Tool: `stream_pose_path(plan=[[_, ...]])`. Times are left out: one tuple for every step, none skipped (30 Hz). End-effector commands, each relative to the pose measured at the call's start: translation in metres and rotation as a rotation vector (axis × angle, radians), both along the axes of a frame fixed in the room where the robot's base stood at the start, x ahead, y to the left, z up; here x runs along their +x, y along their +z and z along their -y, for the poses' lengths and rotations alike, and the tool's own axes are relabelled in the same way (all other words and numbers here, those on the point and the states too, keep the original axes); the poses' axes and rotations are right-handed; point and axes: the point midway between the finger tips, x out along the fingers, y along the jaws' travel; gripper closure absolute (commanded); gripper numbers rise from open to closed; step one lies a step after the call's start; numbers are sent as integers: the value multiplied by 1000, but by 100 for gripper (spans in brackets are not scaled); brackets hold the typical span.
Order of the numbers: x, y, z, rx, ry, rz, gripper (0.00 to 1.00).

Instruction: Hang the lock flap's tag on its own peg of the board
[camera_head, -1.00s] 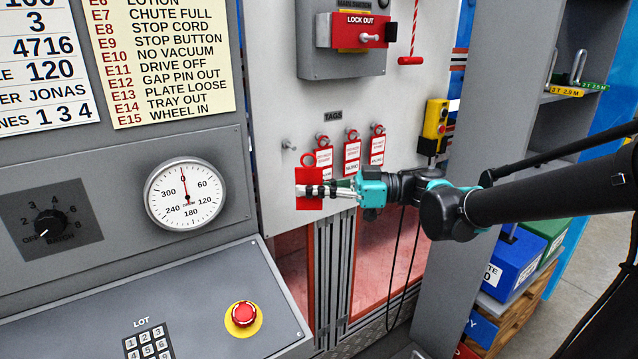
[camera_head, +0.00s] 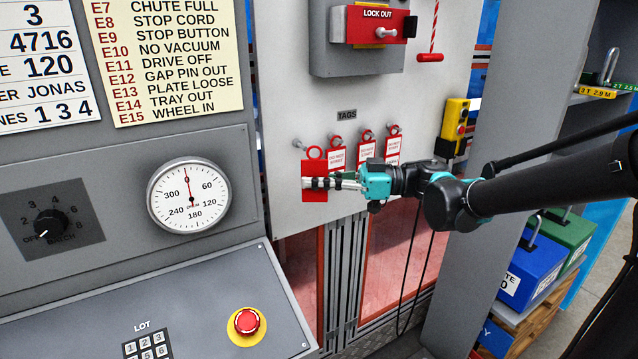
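My gripper (camera_head: 334,182) is shut on a red tag (camera_head: 314,192) in front of the grey board (camera_head: 325,213). The tag hangs upright with its red ring (camera_head: 315,152) above the fingers. A bare peg (camera_head: 298,144) sticks out just left of and slightly above the ring. The ring appears apart from that peg, though depth is hard to judge. Three red-and-white tags hang on pegs to the right: one (camera_head: 337,157), a second (camera_head: 366,150) and a third (camera_head: 393,147). The "TAGS" label (camera_head: 347,115) is above them. The red LOCK OUT flap (camera_head: 366,28) is on the switch box higher up.
A red pull handle (camera_head: 430,57) hangs on a cord at the upper right. A yellow pendant (camera_head: 454,120) is right of the tags. A round gauge (camera_head: 189,195) and a console with a red stop button (camera_head: 246,321) are at the left and below.

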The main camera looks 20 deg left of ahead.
Motion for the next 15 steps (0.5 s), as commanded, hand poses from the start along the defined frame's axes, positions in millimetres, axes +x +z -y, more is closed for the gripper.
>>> stream_pose_path(plan=[[2, 0, -2, 0, 1, 0, 100], [3, -1, -4, 0, 1, 0, 100], [4, -1, -5, 0, 1, 0, 100], [5, -1, -7, 0, 1, 0, 100], [6, -1, -8, 0, 0, 0, 100], [8, -1, -9, 0, 0, 0, 100], [9, -1, -11, 0, 0, 0, 100], [10, -2, -12, 0, 0, 0, 100], [11, -2, -14, 0, 0, 0, 100], [12, -2, -15, 0, 0, 0, 100], [13, -2, -16, 0, 0, 0, 100], [15, -2, -18, 0, 0, 0, 100], [16, -2, -19, 0, 0, 0, 100], [17, -3, -21, 0, 0, 0, 100], [18, -3, -22, 0, 0, 0, 100]])
